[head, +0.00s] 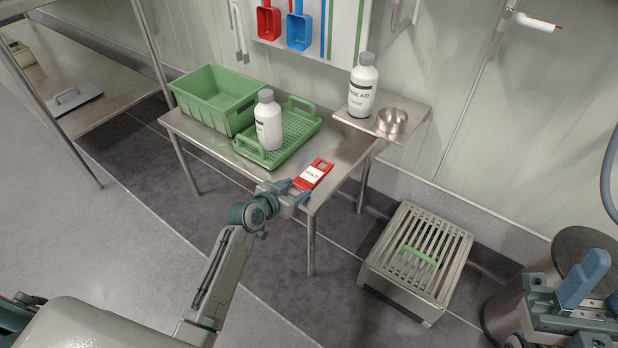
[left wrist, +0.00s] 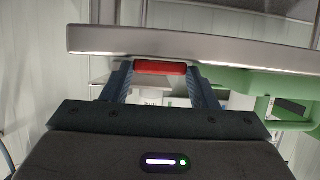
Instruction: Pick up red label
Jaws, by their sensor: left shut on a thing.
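The red label (head: 323,165) has a white panel with dark lettering that reads like "HOLD". It is at the front right corner of the steel table (head: 223,152). My left gripper (head: 295,190) is shut on the near end of the label. In the left wrist view the red edge of the label (left wrist: 160,68) sits between the two fingers of the left gripper (left wrist: 162,76). Whether the label still touches the tabletop I cannot tell. My right gripper (head: 580,290) is at the lower right of the head view, away from the table; its jaw opening is unclear.
A green crate (head: 212,110) and a green perforated tray (head: 293,140) with a white bottle (head: 268,122) stand on the table. A wall shelf (head: 412,108) holds another bottle (head: 362,88) and a steel bowl (head: 391,121).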

